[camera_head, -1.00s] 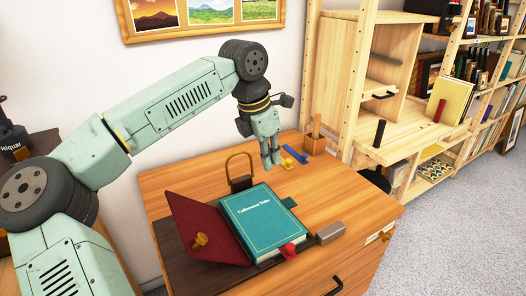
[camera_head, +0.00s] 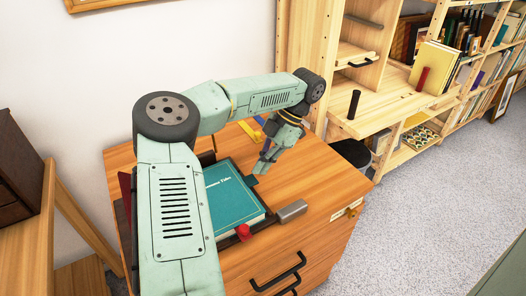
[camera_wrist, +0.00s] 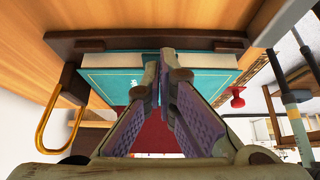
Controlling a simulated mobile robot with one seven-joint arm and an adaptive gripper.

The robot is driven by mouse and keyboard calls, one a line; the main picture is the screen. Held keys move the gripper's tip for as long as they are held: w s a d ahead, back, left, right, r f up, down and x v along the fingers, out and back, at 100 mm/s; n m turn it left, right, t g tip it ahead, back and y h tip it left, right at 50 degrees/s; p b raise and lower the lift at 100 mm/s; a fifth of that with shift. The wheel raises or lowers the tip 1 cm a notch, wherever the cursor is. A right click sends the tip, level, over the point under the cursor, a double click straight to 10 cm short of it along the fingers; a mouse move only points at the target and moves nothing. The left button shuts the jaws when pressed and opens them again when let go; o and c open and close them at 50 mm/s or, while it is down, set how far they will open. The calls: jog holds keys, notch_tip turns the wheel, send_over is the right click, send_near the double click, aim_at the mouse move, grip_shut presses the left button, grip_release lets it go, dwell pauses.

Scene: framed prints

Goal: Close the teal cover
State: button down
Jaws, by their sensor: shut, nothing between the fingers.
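A teal book (camera_head: 230,200) lies flat on the wooden cabinet top, with its titled teal cover facing up; my arm hides its left part. In the wrist view the teal cover (camera_wrist: 110,88) and its pale page edges show behind my fingers. A dark red panel stands tilted at the book's left; only a sliver (camera_head: 125,190) shows in the head view, and a red surface (camera_wrist: 158,136) shows in the wrist view. My gripper (camera_head: 262,168) is shut and empty at the book's right edge; whether it touches is unclear. Its fingertips (camera_wrist: 165,58) overlap the book in the wrist view.
A red knob (camera_head: 243,232) and a grey block (camera_head: 292,210) sit by the book's front edge. A brass loop (camera_wrist: 52,112) stands beside the book. A dark bar (camera_wrist: 90,42) runs along it. Shelves (camera_head: 400,90) stand at right.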

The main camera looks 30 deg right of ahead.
jog(key=shift+d+f+y, duration=0.15)
jog(key=shift+f+y, duration=0.55)
jog(key=shift+f, duration=0.65)
notch_tip(320, 180, up, 4)
jog(key=p, duration=0.4)
jog(key=d+f+b, duration=0.1)
jog(key=d, duration=0.2)
jog(key=d+f+b, duration=0.1)
jog(key=d, duration=0.2)
jog(key=d+f+b, duration=0.1)
jog(key=d, duration=0.2)
jog(key=shift+d+f, duration=0.15)
jog(key=shift+d, duration=0.1)
